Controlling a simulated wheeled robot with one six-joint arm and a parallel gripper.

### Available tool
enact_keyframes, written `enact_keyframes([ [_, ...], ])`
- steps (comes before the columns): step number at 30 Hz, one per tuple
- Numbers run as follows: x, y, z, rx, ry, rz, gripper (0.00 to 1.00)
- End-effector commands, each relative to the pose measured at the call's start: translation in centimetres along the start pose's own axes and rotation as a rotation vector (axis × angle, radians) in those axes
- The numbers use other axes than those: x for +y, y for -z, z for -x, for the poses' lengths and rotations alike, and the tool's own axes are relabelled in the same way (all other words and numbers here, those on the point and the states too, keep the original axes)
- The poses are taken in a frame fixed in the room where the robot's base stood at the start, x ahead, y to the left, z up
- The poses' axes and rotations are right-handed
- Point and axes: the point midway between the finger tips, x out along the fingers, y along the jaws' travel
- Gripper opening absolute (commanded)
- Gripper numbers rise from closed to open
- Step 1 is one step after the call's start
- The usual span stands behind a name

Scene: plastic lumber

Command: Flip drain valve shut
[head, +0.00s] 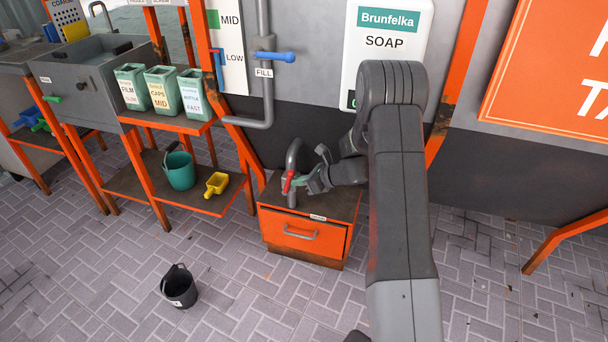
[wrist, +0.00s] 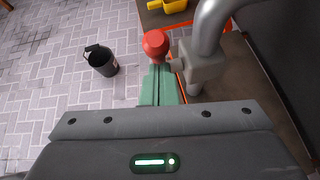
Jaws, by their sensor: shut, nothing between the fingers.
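The drain valve is a grey pipe (head: 293,158) with a red handle (head: 288,181) on top of the orange cabinet (head: 305,243). In the wrist view the red handle's round end (wrist: 155,44) shows just beyond my fingertips, beside the grey valve body (wrist: 197,66). My gripper (head: 296,181) is at the handle, with its green fingers (wrist: 159,70) together and nothing between them. The fingertips look very close to the red handle; I cannot tell whether they touch it. The rest of the handle is partly hidden.
A black bucket (head: 179,287) stands on the paved floor at the front left. A teal bucket (head: 180,170) and a yellow scoop (head: 216,184) are on the low shelf to the left. A blue fill valve handle (head: 275,57) is on the wall pipe above. Open floor lies in front.

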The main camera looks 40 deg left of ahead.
Motion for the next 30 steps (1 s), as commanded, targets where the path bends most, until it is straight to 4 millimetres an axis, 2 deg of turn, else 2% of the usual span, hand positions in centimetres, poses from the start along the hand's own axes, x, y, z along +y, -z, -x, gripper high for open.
enact_keyframes([
  [1,0.1,-0.8,0.1,0.014,0.000,0.003,0.00],
  [9,0.3,-1.6,-0.8,0.008,0.001,0.002,0.00],
  [30,0.5,-2.6,-1.3,0.001,0.000,0.003,0.00],
])
